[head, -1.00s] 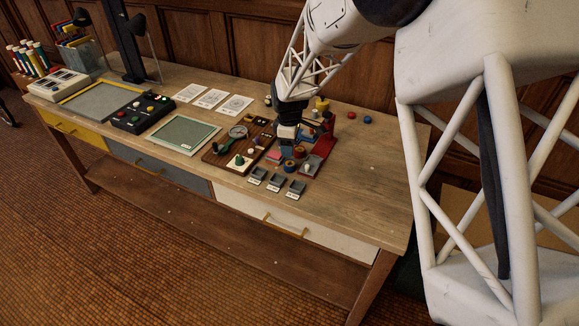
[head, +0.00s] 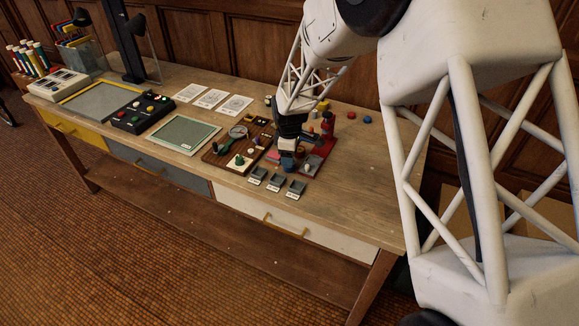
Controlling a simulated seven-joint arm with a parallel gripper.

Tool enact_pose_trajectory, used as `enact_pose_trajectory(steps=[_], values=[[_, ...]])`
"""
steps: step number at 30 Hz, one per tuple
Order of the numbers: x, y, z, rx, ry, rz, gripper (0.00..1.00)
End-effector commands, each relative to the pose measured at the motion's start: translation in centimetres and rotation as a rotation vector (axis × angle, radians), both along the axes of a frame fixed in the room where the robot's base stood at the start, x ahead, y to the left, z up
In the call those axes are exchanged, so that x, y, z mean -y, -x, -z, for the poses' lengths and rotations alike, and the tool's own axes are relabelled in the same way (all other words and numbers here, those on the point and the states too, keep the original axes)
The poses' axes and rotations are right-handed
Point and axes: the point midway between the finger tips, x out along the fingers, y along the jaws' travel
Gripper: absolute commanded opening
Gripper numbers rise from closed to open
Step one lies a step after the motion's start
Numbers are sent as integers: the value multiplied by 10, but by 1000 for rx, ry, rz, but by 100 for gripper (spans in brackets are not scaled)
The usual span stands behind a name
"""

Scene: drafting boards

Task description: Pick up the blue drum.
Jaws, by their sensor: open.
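My gripper (head: 287,147) points down over the cluster of small coloured pieces on the right half of the table. A small rounded blue piece (head: 289,163), which looks like the blue drum, is just below its fingertips. The fingers are dark and tiny here; whether they touch or straddle the blue piece cannot be told. Another small blue round piece (head: 367,119) lies apart on bare wood at the back right. My gripper hides part of the cluster.
Several small grey trays (head: 276,182) stand in front. The table's right end (head: 375,185) is bare.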

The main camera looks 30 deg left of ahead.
Motion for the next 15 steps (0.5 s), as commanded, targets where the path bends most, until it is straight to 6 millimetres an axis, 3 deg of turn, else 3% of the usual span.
enact_pose_trajectory(steps=[6, 15], values=[[0, 1, 25, -1, 1, 0, 61], [0, 0, 31, 1, -1, 0, 61]])
